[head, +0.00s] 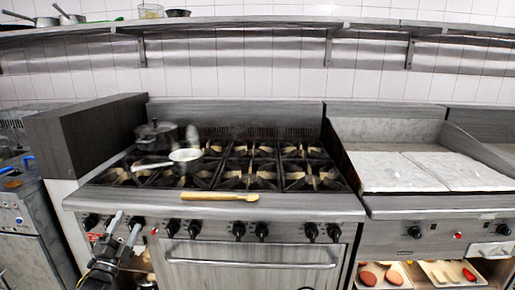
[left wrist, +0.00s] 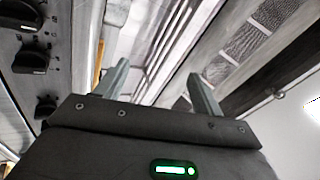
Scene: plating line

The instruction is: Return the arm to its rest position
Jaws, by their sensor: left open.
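My left gripper (head: 125,224) is low at the left of the head view, in front of the stove's knob panel. Its two fingers point up and stand apart, with nothing between them. In the left wrist view the same gripper (left wrist: 158,72) shows two spread fingers, with stove knobs off to the left. I cannot tell whether it touches the stove front. My right gripper is not in view.
A griddle (head: 385,143) stands right. Trays of food (head: 404,283) sit below it. A shelf (head: 240,22) runs above.

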